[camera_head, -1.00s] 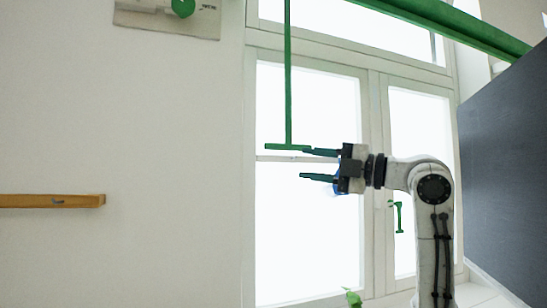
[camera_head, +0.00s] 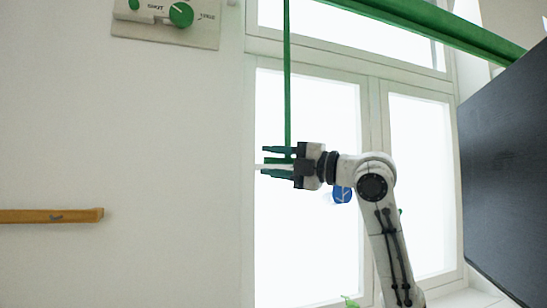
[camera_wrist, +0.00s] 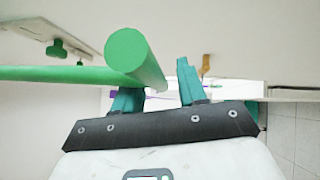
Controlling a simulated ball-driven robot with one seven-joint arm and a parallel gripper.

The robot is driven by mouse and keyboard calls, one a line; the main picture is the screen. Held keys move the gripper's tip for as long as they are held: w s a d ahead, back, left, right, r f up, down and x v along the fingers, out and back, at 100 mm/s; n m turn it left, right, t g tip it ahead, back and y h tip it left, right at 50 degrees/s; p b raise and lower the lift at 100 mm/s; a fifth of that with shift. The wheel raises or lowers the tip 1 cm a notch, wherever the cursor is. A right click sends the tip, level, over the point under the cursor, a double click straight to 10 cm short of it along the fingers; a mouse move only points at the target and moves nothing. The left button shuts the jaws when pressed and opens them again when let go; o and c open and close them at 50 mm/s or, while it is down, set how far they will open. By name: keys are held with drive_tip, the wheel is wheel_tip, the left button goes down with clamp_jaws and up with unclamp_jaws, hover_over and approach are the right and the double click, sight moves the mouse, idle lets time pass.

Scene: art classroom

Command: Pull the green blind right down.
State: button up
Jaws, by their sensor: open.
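A long green bar (camera_head: 440,27) runs slanting across the top of the window; no blind cloth shows over the panes below it. A thin green rod (camera_head: 287,80) hangs down in front of the window and ends in a green crossbar handle (camera_head: 272,160). My gripper (camera_head: 265,160) is open, its fingers pointing left, one above and one below the handle. In the wrist view, the handle (camera_wrist: 127,50) passes between the fingers (camera_wrist: 157,80), closer to the left one, and the rod (camera_wrist: 50,74) runs off to the left. Contact cannot be told.
The white-framed window (camera_head: 372,150) is behind my arm. A dark board (camera_head: 505,170) stands close on the right. A wall panel with green knobs (camera_head: 170,22) is at the upper left, and a wooden rail (camera_head: 50,215) is on the left wall.

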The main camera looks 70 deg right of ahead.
drive_tip(key=shift+w, duration=0.1)
drive_tip(key=shift+c, duration=0.4)
clamp_jaws()
